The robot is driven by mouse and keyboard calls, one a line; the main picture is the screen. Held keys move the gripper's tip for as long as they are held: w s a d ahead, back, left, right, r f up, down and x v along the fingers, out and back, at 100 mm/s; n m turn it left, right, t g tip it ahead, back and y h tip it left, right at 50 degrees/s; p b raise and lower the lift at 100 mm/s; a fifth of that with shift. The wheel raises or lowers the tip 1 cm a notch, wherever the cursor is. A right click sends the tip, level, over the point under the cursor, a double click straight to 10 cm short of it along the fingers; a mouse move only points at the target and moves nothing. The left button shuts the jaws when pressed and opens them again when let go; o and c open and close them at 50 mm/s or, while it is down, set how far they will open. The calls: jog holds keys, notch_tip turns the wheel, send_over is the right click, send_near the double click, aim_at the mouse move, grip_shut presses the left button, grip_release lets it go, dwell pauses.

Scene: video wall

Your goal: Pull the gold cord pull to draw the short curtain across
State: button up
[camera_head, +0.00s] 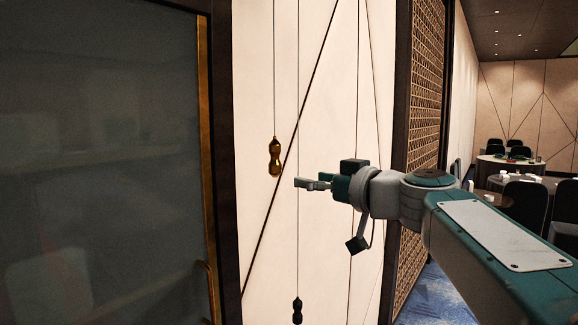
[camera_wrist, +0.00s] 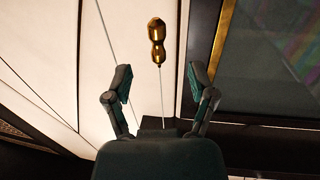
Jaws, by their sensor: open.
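The gold cord pull (camera_head: 275,158) hangs on a thin cord in front of the cream wall panel, left of and a little above my gripper in the head view. My gripper (camera_head: 305,184) is open and apart from it. In the wrist view the gold pull (camera_wrist: 157,42) shows just beyond the fingertips, roughly centred between the two spread fingers of my gripper (camera_wrist: 160,80). Nothing is held. A black pull (camera_head: 297,312) hangs lower on a second cord, which passes by my gripper's tip in the head view. I cannot make out the short curtain.
A dark-framed glass panel (camera_head: 100,160) with a gold edge stands close at the left. A lattice screen (camera_head: 418,130) stands right of the cream wall (camera_head: 345,100). Tables (camera_head: 510,165) and dark chairs are farther back at the right, over blue carpet (camera_head: 432,298).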

aim_at(280, 169)
jog(key=x, duration=1.1)
jog(key=shift+w+d+r, duration=0.15)
jog(key=shift+w+r, duration=0.05)
jog(key=shift+r, duration=0.15)
jog(key=shift+d, duration=0.1)
grip_shut()
